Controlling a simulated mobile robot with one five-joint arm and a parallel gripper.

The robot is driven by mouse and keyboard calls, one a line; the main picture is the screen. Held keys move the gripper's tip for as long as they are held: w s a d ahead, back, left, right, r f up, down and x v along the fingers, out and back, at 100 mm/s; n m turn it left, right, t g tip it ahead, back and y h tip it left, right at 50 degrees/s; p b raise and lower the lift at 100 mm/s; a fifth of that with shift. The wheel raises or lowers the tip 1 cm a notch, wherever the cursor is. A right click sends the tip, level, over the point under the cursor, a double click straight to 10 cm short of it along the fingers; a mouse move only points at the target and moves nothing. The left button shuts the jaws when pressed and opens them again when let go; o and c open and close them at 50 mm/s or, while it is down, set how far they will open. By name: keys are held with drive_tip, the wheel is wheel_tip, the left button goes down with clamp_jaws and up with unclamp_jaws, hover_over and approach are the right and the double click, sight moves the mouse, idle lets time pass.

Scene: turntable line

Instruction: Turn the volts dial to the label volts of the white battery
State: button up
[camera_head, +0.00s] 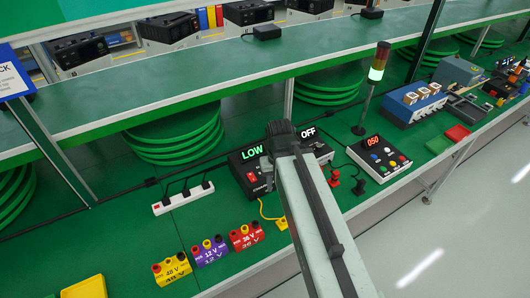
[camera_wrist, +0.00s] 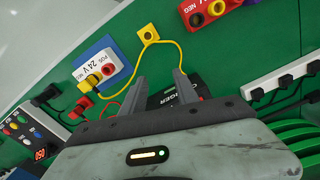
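The white battery (camera_wrist: 97,62), marked 24 V, sits on a blue base left of my gripper in the wrist view; my arm hides it in the head view. The black charger (camera_head: 247,156) shows LOW and OFF displays in the head view and is partly covered by my arm. In the wrist view a part of the charger (camera_wrist: 168,97) lies between and beyond my fingers. The volts dial cannot be made out clearly. My gripper (camera_wrist: 160,82) is open with its fingers apart, and nothing is visibly held.
Yellow (camera_head: 171,270), purple (camera_head: 210,251) and red (camera_head: 246,237) batteries stand at the front. A power strip (camera_head: 183,198) lies behind them. A white control box (camera_head: 379,158) reading 050 and a signal tower (camera_head: 376,72) stand right of the charger. Yellow and red cables run near my gripper.

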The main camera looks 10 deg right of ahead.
drive_tip(key=shift+o, duration=1)
drive_tip(key=shift+r, duration=0.1)
drive_tip(key=shift+o, duration=0.8)
drive_tip(key=shift+w, duration=0.4)
drive_tip(key=w+n, duration=0.4)
drive_tip(key=n, duration=0.2)
drive_tip(key=w+r+n+p, duration=0.1)
drive_tip(key=w+n, duration=0.4)
drive_tip(key=n, duration=0.2)
drive_tip(key=w+r+n+p, duration=0.1)
drive_tip(key=w+n, duration=0.4)
drive_tip(key=n, duration=0.1)
drive_tip(key=shift+a+r, duration=0.15)
drive_tip(key=shift+a, duration=0.1)
drive_tip(key=shift+w+n, duration=0.2)
drive_tip(key=shift+n, duration=0.6)
wheel_tip(320, 180, down, 8)
drive_tip(key=b, duration=0.7)
drive_tip(key=shift+b, duration=0.3)
drive_tip(key=shift+r, duration=0.1)
clamp_jaws()
